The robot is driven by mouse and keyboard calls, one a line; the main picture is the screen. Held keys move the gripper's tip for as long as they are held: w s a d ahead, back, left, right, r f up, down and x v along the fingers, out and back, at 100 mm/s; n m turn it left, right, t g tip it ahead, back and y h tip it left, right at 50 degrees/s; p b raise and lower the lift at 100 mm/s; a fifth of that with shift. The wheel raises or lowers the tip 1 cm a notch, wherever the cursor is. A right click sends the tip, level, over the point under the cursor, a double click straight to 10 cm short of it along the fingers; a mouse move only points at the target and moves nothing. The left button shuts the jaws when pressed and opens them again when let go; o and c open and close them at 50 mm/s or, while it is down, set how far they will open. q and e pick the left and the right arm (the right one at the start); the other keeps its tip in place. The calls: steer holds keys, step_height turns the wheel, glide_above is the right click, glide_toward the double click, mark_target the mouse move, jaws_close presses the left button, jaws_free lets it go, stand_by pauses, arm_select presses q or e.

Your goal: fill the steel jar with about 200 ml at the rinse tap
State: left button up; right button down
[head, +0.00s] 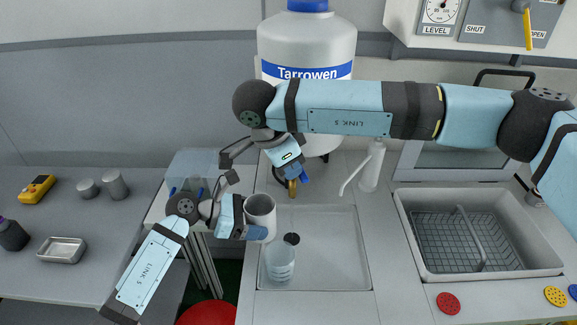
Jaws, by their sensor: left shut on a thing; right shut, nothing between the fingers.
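The steel jar (261,207), a grey open-topped cylinder, is held upright over the left rim of the sink tray (335,250). My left gripper (255,232) is shut on it. A brass spout (292,188) hangs below the big white tank, to the right of and above the jar in the picture. My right gripper (303,174) is shut and empty beside this spout, partly hiding it. Whether it touches the tap cannot be told. No water stream is visible.
A clear bottle with a dark cap (281,262) stands in the sink tray, close below the jar. A white swan-neck spout (369,168) stands right of it. The Tarrowen tank (306,45) is behind. A grey basin with a wire basket (478,273) is at right.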

steer(key=shift+d+n+t, duration=0.4)
steer(key=shift+n, duration=0.6)
steer(key=shift+w+d+n+y, duration=0.15)
steer(key=shift+d+n+y, duration=0.15)
steer(key=shift+d+n, duration=0.45)
steer(key=shift+w+d+n+t+y, duration=0.3)
steer(key=shift+w+d+n+y, duration=0.3)
steer(key=shift+n, duration=0.8)
steer(key=shift+w+d+n+t+y, duration=0.35)
steer(key=shift+w+d+n, duration=0.4)
steer(key=shift+n, duration=0.6)
steer(key=shift+w+d+n+t+y, duration=0.25)
steer(key=shift+w+d+n+y, duration=0.4)
steer(key=shift+n, duration=0.75)
steer(key=shift+s+d, duration=0.15)
steer(key=shift+d, duration=0.05)
steer(key=shift+a, duration=0.1)
